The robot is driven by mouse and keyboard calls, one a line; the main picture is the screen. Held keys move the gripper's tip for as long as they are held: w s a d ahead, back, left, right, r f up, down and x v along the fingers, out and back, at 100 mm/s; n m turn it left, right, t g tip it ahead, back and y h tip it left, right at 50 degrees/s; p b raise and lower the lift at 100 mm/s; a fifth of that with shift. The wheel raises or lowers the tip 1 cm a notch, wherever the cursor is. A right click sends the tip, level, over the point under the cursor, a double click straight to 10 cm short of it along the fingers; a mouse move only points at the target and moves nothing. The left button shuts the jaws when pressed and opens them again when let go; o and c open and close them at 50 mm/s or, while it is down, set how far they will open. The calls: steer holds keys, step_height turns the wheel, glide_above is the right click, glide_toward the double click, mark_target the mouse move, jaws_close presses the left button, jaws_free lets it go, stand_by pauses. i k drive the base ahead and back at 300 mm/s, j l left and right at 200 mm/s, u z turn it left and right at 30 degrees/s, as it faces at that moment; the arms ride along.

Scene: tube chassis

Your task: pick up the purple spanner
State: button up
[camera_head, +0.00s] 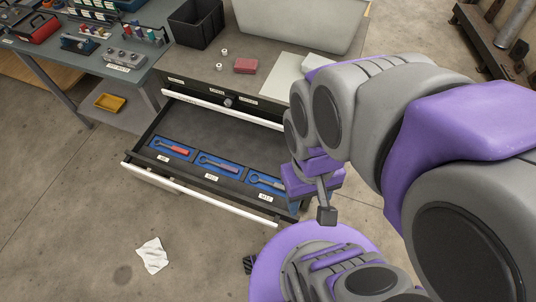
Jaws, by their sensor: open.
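An open drawer (225,140) holds several blue trays with one spanner in each. The left spanner (174,149) has a red handle. The middle spanner (217,164) looks greyish with a purple tint at its handle, but it is too small to be sure. The right spanner (264,181) is dark grey-blue, and its right end is close to my arm in the picture. My gripper (325,205) hangs to the right of the drawer trays, apart from the spanners. It is open and holds nothing that I can see; my arm hides part of it.
The cabinet top (225,75) carries a black bin (196,24), a large grey tub (300,25), a red block (245,65) and small white pieces. A workbench (125,75) with tools stands at left. A white cloth (152,255) lies on open floor.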

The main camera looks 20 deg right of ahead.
mark_target(222, 166)
steer(key=i+j+z, duration=0.15)
steer(key=j+z, duration=0.25)
steer(key=j, duration=1.1)
steer(key=j+z, duration=0.4)
steer(key=j, duration=1.1)
